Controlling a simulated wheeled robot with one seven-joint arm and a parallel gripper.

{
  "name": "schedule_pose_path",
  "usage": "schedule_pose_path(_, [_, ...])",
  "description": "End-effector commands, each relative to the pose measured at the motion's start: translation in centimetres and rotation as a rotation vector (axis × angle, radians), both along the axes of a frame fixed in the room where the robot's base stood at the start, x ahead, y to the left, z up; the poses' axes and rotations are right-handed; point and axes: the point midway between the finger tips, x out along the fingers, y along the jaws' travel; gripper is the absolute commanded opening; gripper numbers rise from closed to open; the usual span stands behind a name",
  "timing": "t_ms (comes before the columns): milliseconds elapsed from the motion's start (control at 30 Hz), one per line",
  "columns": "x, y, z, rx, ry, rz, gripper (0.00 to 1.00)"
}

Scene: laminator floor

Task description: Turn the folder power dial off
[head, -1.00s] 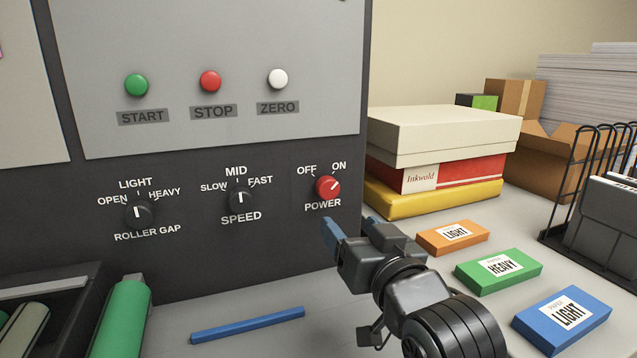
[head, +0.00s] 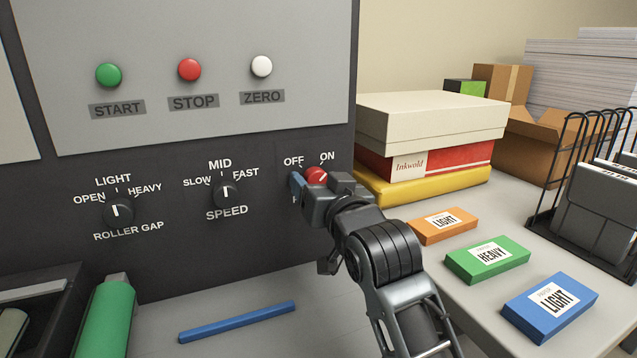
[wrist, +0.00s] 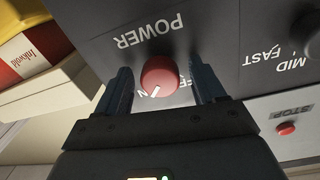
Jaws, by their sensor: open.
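The red power dial (head: 316,175) is on the dark lower panel of the machine, under the OFF and ON labels. Its white pointer line is turned toward ON. In the wrist view the dial (wrist: 159,76) sits between the two fingers of my gripper (wrist: 160,88), with a gap on each side. My gripper (head: 310,187) is open at the panel and hides the POWER label and part of the dial in the head view.
The speed dial (head: 225,194) and roller gap dial (head: 118,210) are to the left on the same panel. Start (head: 109,75), stop (head: 189,69) and zero (head: 261,66) buttons are above. Stacked boxes (head: 430,125) stand close on the right.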

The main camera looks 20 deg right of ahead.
Motion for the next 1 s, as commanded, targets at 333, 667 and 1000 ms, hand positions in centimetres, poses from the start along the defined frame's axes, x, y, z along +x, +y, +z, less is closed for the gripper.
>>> schedule_pose_path(333, [-0.04, -0.01, 0.0, 0.0, 0.0, 0.0, 0.51])
schedule_pose_path(667, [-0.05, -0.02, -0.01, 0.0, 0.0, 0.0, 0.19])
schedule_pose_path(1000, [-0.05, -0.04, 0.01, -0.03, 0.0, -0.001, 0.14])
